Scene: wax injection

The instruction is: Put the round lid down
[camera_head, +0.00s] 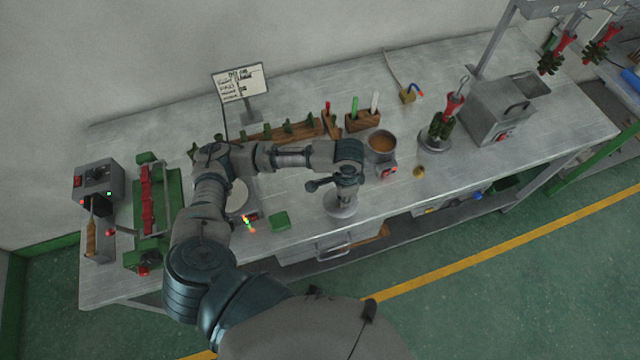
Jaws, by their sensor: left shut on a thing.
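The round lid (342,207) is a grey metal disc near the front edge of the bench, right of the middle. My left gripper (338,187) is directly over it, pointing down, and is shut on it. The gripper and wrist hide the top middle of the lid. I cannot tell whether the lid touches the bench top or hangs just above it. A metal pot (381,142) of brown wax stands uncovered behind and to the right of the gripper. My right gripper is out of view.
A green block (280,220) lies left of the lid. A wooden rack (285,131) and tool holders stand behind my arm. A red-handled green wax tree (441,122) stands to the right. Bare bench top (440,190) lies right of the lid, up to the front edge.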

